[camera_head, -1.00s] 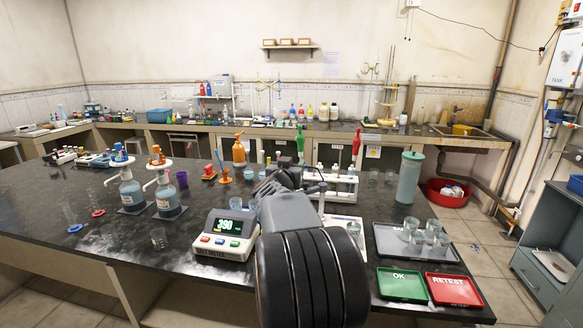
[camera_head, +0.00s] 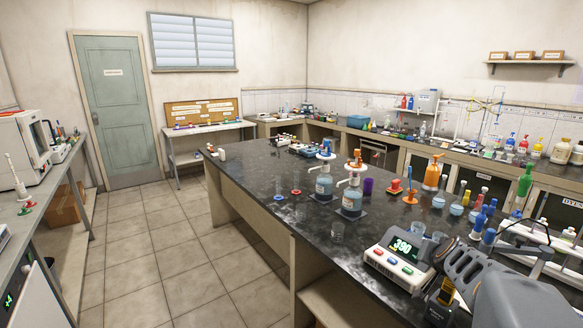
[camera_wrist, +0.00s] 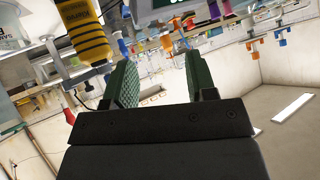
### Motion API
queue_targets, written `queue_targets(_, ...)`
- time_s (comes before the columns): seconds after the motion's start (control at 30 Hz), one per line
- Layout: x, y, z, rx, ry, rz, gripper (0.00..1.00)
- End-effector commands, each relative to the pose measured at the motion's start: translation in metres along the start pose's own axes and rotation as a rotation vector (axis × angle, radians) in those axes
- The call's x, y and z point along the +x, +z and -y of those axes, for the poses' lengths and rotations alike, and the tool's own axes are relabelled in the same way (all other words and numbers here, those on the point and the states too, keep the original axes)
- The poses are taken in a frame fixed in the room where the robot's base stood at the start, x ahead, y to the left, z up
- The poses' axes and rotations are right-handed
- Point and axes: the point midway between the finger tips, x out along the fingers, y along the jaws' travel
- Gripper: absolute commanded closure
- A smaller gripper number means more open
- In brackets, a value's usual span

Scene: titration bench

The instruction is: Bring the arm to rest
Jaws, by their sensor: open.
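My gripper (camera_wrist: 160,78) is open in the wrist view. Its two green pads stand apart with nothing between them. The wrist picture is tilted and looks upside down, with bench items along its top. In the head view my grey arm (camera_head: 505,295) is in the lower right corner, beside the meter with a green display (camera_head: 402,250). I cannot make out the fingertips in the head view.
The tiled floor (camera_head: 190,235) to the left is clear. A door (camera_head: 113,105) stands at the back left.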

Motion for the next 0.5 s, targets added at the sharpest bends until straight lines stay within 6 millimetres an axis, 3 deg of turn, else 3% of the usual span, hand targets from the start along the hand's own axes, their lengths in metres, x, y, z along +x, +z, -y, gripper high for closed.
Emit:
queue_targets(0.03,-0.012,0.03,0.02,-0.035,-0.042,0.11,0.48)
queue_targets(0.1,-0.032,0.073,0.038,-0.086,-0.075,0.264,0.48)
queue_targets(0.3,-0.103,0.176,0.059,-0.302,-0.073,0.613,0.48)
queue_targets(0.4,-0.136,0.208,0.06,-0.449,-0.068,0.687,0.48)
queue_targets(0.5,-0.152,0.218,0.07,-0.546,-0.106,0.662,0.48)
